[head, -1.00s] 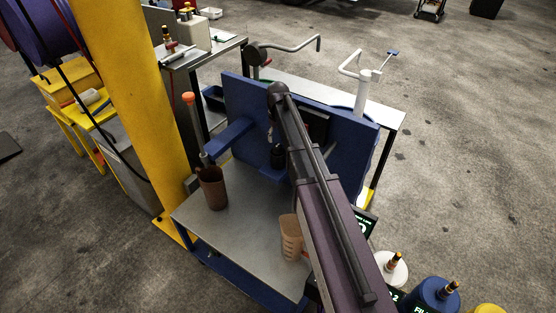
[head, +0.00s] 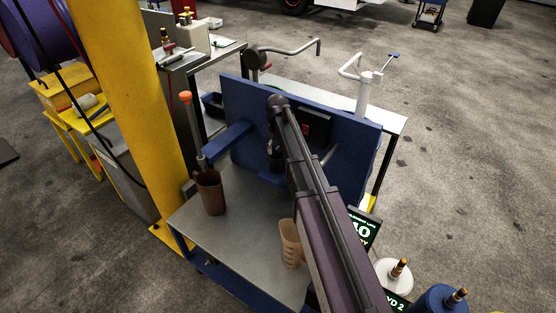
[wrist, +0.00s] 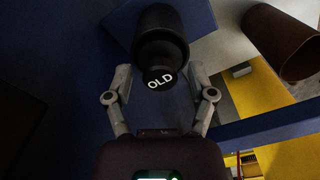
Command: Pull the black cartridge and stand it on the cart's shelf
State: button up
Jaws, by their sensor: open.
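The black cartridge (wrist: 160,38), with a white OLD label on its end, shows at the top centre of the wrist view against a blue surface. My gripper (wrist: 160,82) is open, with one finger on each side of the cartridge's narrow labelled end. I cannot tell whether the fingers touch it. In the head view a dark cylinder, apparently the cartridge (head: 276,160), stands out beside the blue panel (head: 245,105), partly hidden by my arm. The grey metal shelf (head: 232,245) lies below the panel.
A brown cup (head: 211,192) stands on the shelf's left and a tan jug (head: 290,245) nearer its right. A blue arm (head: 228,143) juts from the panel. A yellow post (head: 135,100) rises at left. Bare shelf lies between the cup and jug.

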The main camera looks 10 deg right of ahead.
grip_shut()
jog(key=shift+r+p, duration=0.75)
jog(key=shift+r, duration=0.05)
dwell(1.1)
jog(key=shift+r+p, duration=3.85)
